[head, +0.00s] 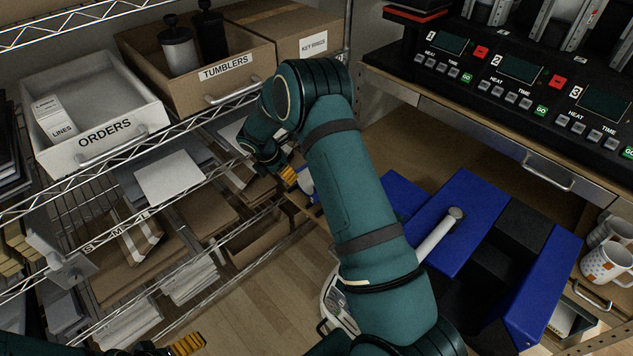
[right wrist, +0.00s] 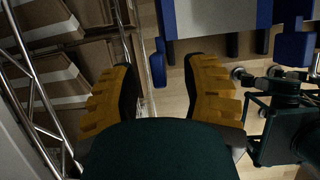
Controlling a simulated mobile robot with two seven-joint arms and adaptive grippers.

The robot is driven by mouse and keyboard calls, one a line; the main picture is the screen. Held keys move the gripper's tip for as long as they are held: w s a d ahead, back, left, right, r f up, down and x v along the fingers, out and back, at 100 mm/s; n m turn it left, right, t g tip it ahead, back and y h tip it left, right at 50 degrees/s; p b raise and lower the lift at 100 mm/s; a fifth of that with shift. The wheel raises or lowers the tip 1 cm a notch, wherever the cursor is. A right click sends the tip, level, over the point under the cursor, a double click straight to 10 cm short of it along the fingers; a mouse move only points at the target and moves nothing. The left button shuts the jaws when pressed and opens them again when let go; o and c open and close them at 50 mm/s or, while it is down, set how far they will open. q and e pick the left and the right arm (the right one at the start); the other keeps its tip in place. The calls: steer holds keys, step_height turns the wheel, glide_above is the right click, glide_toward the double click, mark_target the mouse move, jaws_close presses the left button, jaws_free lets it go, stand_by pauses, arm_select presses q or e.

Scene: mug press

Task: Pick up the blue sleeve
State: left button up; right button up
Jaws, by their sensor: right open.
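I cannot single out a blue sleeve with certainty. A small blue and white piece (head: 305,183) shows just right of my right gripper (head: 289,177) in the head view, partly hidden by my arm. In the right wrist view my right gripper (right wrist: 163,95) is open, with its yellow fingers apart and nothing held between them. A narrow blue piece (right wrist: 158,68) shows beyond the fingertips there, below a larger blue and grey body (right wrist: 215,18). My left gripper (head: 187,345) shows only in part at the bottom left of the head view; its opening is unclear.
A wire rack on the left holds the ORDERS bin (head: 95,120), the TUMBLERS bin (head: 222,85) and cardboard (head: 205,215). A large blue and black machine (head: 545,275) stands right of my right arm. White mugs (head: 606,262) are at far right. Wood floor (head: 245,290) is open between.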

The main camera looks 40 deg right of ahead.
steer(key=shift+x, duration=1.05)
jaws_close()
steer(key=shift+r, duration=0.1)
step_height(320, 180, up, 10)
steer(key=shift+p, duration=1.05)
